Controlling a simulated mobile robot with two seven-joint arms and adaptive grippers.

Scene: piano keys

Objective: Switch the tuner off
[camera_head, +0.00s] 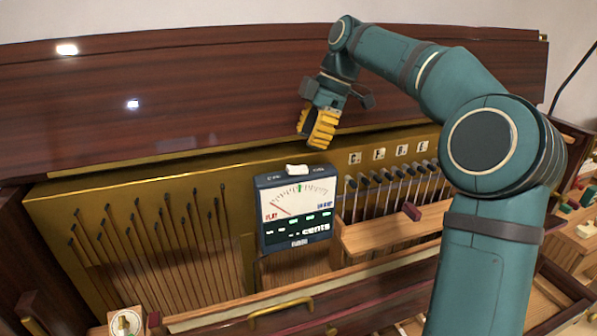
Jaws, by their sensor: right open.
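The tuner (268,203) is a dark blue box that stands upright against the brass-coloured plate in the middle of the head view. Its face has a white dial with a red needle pointing to the left, and lit marks with the word "cents" below. A white rocker or button (297,169) sits on its top edge. My right gripper (314,138), with yellow fingers, is open and empty above the tuner and slightly to its right, apart from it. My left gripper is not in view.
Thin rods (150,250) stand left of the tuner, and several dark-tipped hammers (395,190) stand to its right above a wooden rail (390,232). The raised dark wooden lid (180,100) is behind. A brass handle (280,309) lies in front. Small coloured blocks sit at far right.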

